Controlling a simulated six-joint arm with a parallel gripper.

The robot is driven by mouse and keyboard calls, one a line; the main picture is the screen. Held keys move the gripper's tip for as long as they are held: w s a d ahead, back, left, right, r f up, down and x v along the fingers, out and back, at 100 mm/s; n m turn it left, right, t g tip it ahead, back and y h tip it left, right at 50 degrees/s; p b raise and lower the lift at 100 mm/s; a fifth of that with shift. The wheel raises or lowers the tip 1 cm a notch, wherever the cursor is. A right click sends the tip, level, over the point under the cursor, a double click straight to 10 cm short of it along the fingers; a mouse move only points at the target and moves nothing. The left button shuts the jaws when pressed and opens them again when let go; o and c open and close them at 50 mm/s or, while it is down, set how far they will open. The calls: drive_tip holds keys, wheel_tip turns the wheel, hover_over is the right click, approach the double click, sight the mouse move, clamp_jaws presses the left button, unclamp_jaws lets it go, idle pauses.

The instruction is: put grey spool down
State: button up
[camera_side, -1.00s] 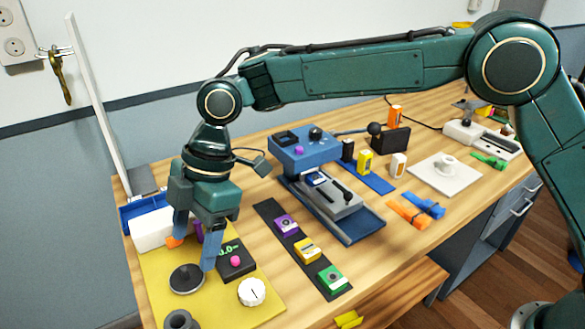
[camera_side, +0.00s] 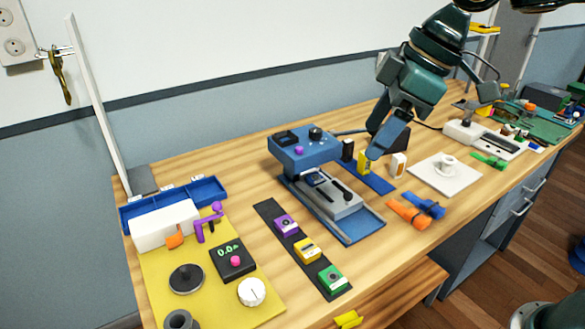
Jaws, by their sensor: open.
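A grey ring-shaped piece (camera_side: 180,320), which may be the grey spool, stands at the front of the yellow mat (camera_side: 215,312), cut off by the bottom edge. A dark grey disc (camera_side: 187,279) lies behind it on the same mat. I cannot tell for certain which is the spool. My gripper (camera_side: 379,138) is open and points down over the blue strip (camera_side: 378,184), near the small yellow block (camera_side: 364,163), well right of the mat. I see nothing between its fingers, but one finger is partly hidden.
A blue machine (camera_side: 305,150) stands left of my gripper. A white plate with a white round piece (camera_side: 446,162) lies to the right. Orange and blue straps (camera_side: 410,214) lie in front. The black strip with coloured blocks (camera_side: 307,252) is front centre.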

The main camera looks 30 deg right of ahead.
drive_tip(key=s+d+f+m+t+h, duration=0.1)
drive_tip(key=s+d+f+m, duration=0.1)
drive_tip(key=s+d+m, duration=0.2)
drive_tip(key=s+d+f+m+t+h, duration=0.1)
drive_tip(key=s+d+m, duration=0.4)
drive_tip(key=s+d, duration=0.6)
drive_tip(key=shift+s+f+h, duration=0.5)
drive_tip(key=shift+s+f, duration=0.25)
drive_tip(key=shift+f, duration=0.15)
